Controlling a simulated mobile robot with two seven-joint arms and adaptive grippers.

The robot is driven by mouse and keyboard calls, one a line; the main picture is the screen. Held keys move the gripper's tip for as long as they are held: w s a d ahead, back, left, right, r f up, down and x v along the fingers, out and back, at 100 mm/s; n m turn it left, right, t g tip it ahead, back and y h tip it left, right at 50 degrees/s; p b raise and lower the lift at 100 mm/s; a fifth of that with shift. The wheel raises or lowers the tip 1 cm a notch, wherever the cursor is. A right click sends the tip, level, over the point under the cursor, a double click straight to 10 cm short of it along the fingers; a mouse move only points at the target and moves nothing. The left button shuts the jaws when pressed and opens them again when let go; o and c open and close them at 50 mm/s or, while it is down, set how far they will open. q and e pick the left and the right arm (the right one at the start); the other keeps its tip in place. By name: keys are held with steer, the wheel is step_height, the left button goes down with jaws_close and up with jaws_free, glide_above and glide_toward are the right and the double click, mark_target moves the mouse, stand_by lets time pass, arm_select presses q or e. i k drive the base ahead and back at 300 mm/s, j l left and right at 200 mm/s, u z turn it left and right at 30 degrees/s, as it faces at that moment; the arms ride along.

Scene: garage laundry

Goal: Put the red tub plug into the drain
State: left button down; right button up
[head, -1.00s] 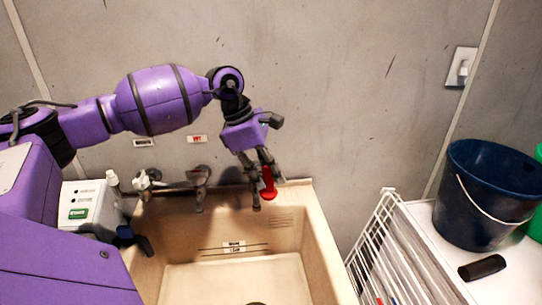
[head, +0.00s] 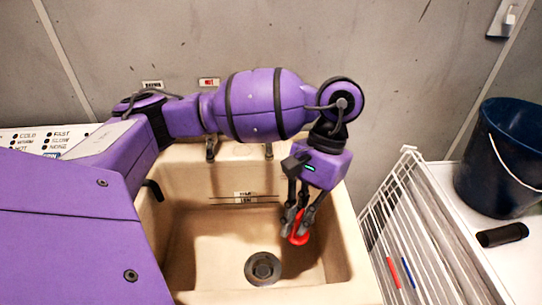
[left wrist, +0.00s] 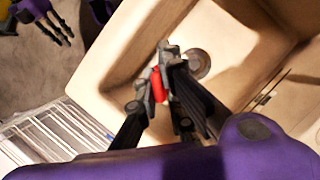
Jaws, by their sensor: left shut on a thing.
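The red tub plug (head: 299,239) is held in my left gripper (head: 297,226), whose fingers are shut on it. It hangs over the right side of the beige sink basin in the head view. The round metal drain (head: 263,268) is in the basin floor, below and to the left of the plug in that view, and apart from it. In the left wrist view the plug (left wrist: 157,86) shows between the fingers, with the drain (left wrist: 197,63) beyond. The fingers partly hide the plug. Another hand (left wrist: 42,18), probably my right gripper, shows at the top left; its jaw state is unclear.
The sink (head: 345,225) has raised walls around the basin. A white wire rack (head: 400,225) stands to its right. A dark blue bucket (head: 497,160) and a black object (head: 502,235) are on a white surface at the far right.

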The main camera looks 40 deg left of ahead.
mark_target(263, 270)
steer(key=u, duration=1.05)
steer(key=k+l+u, duration=0.15)
steer(key=u, duration=0.15)
steer(key=k+l+u, duration=0.3)
steer(key=k+l, duration=0.25)
steer(key=l, duration=0.15)
steer(key=i, duration=0.45)
